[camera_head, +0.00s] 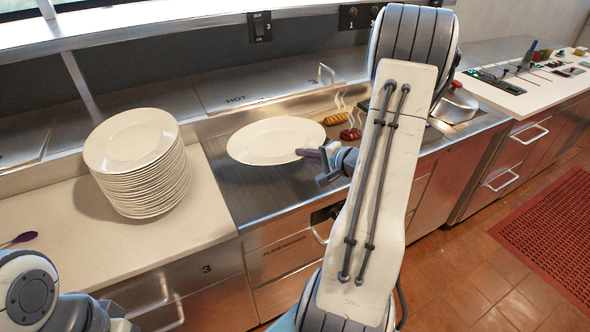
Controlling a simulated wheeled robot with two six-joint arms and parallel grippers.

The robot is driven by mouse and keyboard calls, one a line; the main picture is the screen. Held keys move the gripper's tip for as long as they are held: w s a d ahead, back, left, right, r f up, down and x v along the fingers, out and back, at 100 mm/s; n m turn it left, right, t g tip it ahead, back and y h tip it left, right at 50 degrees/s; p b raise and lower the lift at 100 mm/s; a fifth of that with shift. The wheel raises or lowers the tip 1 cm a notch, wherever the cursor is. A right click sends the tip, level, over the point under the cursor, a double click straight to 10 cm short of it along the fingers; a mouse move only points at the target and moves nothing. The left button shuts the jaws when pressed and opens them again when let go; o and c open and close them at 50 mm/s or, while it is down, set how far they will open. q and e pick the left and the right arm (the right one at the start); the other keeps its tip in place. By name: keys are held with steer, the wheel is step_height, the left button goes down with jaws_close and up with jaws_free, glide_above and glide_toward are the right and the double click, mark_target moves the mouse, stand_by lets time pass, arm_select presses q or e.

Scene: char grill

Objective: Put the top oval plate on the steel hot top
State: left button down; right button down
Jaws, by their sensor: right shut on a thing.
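A white oval plate (268,138) is over the steel hot top (238,188), in the middle of the camera_head view. My right gripper (312,154) is shut on the plate's right near rim. I cannot tell whether the plate touches the steel or is held just above it. It looks about level. A tall stack of white oval plates (140,165) stands on the pale counter to the left, apart from the held plate.
Steaming food, a yellowish sausage (337,118) and dark red pieces (350,134), lies just right of the plate. A steel lid marked HOT (250,95) with a handle is behind. Steel in front of the plate is bare.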

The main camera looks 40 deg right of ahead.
mark_target(291, 178)
steer(key=w+a+f, duration=0.2)
steer(key=w, duration=0.1)
steer(key=shift+a+f, duration=0.1)
steer(key=shift+a, duration=0.15)
steer(key=shift+d+f+b, duration=0.1)
steer(key=shift+f+b, duration=0.2)
steer(key=shift+f, duration=1.6)
steer(key=shift+f, duration=0.1)
steer(key=c, duration=1.3)
jaws_free()
steer(key=shift+f, duration=0.1)
steer(key=shift+s, duration=0.1)
